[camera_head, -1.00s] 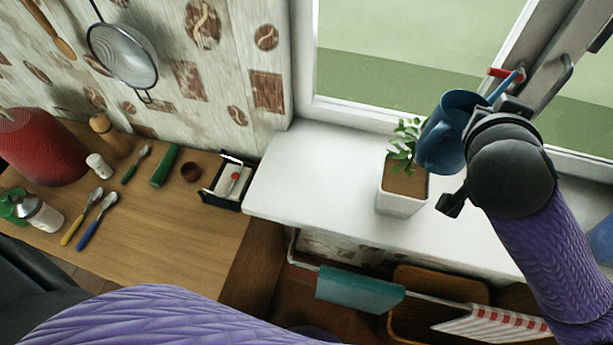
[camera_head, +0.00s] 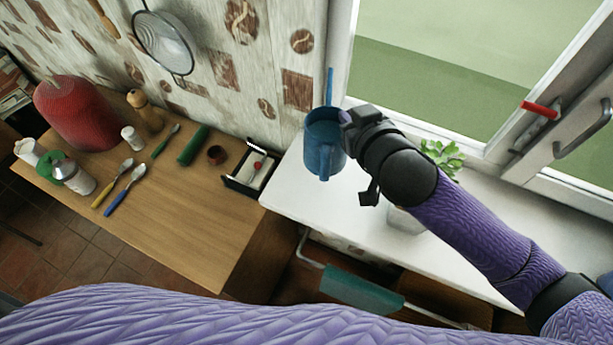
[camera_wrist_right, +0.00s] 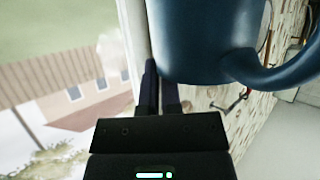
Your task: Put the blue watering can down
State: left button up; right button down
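The blue watering can (camera_head: 322,150) is upright at the left end of the white windowsill (camera_head: 290,190). Its thin spout points up the picture and its handle faces me. My right gripper (camera_head: 348,118) is shut on the can at its right side. In the right wrist view, the can (camera_wrist_right: 205,40) fills the top, its handle curves right, and the fingers (camera_wrist_right: 160,90) are close together against it. The exact grip spot is hidden. I cannot tell whether the can's base touches the sill. My left gripper is out of view.
A potted plant (camera_head: 442,158) stands on the sill, partly behind my right arm. A small black tray (camera_head: 240,184) lies on the wooden counter (camera_head: 190,235) left of the sill. A teal towel (camera_head: 360,295) hangs below the sill. The sill's front left part is bare.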

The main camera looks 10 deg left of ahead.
aim_at(345, 160)
jog(key=b, duration=0.2)
jog(key=f+b, duration=0.1)
jog(key=shift+s+a+f+b, duration=0.15)
jog(key=shift+s+a+b, duration=0.1)
jog(key=shift+b, duration=0.1)
notch_tip(345, 160, down, 5)
jog(key=shift+r+b, duration=0.2)
jog(key=shift+b, duration=0.5)
notch_tip(345, 160, down, 4)
jog(key=shift+f+b, duration=0.1)
jog(key=shift+b, duration=0.65)
jog(key=c, duration=1.2)
grip_release()
jog(key=o, duration=0.4)
jog(key=shift+s+d+r, duration=0.15)
jog(key=shift+s+r, duration=0.05)
jog(key=p+v, duration=0.2)
jog(key=v, duration=0.9)
jog(key=shift+s+d+r+p, duration=0.15)
jog(key=shift+d+r+p, duration=0.05)
jog(key=shift+d+p, duration=0.1)
